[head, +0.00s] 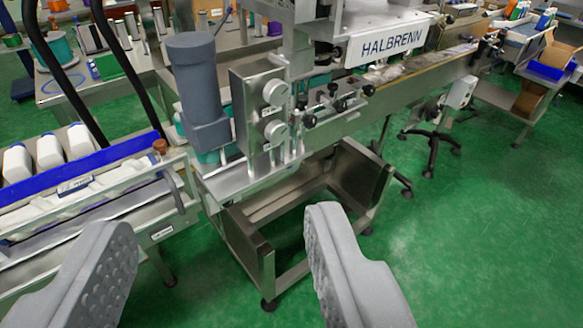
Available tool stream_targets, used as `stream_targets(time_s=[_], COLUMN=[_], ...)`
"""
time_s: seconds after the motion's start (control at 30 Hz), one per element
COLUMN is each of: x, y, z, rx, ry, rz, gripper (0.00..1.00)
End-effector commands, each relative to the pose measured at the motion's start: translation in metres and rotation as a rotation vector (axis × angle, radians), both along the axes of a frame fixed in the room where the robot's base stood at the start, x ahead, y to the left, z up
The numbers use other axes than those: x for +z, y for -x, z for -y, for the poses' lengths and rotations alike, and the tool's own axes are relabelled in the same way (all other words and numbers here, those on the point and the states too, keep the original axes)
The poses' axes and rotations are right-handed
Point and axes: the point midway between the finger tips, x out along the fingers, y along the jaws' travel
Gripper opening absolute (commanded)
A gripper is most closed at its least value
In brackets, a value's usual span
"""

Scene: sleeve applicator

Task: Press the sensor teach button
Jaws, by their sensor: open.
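The steel sleeve applicator (255,160), part of the machine marked HALBRENN, stands ahead in the middle of the head view. Two round silver knobs (275,92) sit one above the other on its upright steel panel. Small black clamps or sensor parts (335,103) are mounted to the right of the panel. I cannot make out the teach button at this size. My gripper (218,235) is open and empty, its two grey fingers wide apart in the foreground, short of the machine.
A grey motor (195,85) stands left of the panel. A conveyor (425,78) runs to the back right. White bottles (48,152) stand behind a blue rail (85,170) at left. A steel floor frame (262,262) sits below the machine. Green floor (480,230) is clear at right.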

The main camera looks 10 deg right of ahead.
Motion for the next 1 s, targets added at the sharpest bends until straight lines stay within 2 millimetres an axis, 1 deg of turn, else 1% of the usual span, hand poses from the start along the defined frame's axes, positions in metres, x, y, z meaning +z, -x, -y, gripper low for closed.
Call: stream_targets(time_s=[0.03, 0.07, 0.1, 0.17, 1.0], x=[-0.0001, -0.0001, -0.0001, -0.0001, -0.0001], y=[-0.0001, -0.0001, -0.0001, -0.0001, -0.0001], z=[0.0, 0.0, 0.0, 0.0, 0.0], rx=[0.0, 0.0, 0.0, 0.0, 0.0], ry=[0.0, 0.0, 0.0, 0.0, 0.0], rz=[0.0, 0.0, 0.0, 0.0, 0.0], gripper=[0.35, 0.26, 0.15, 0.0, 0.0])
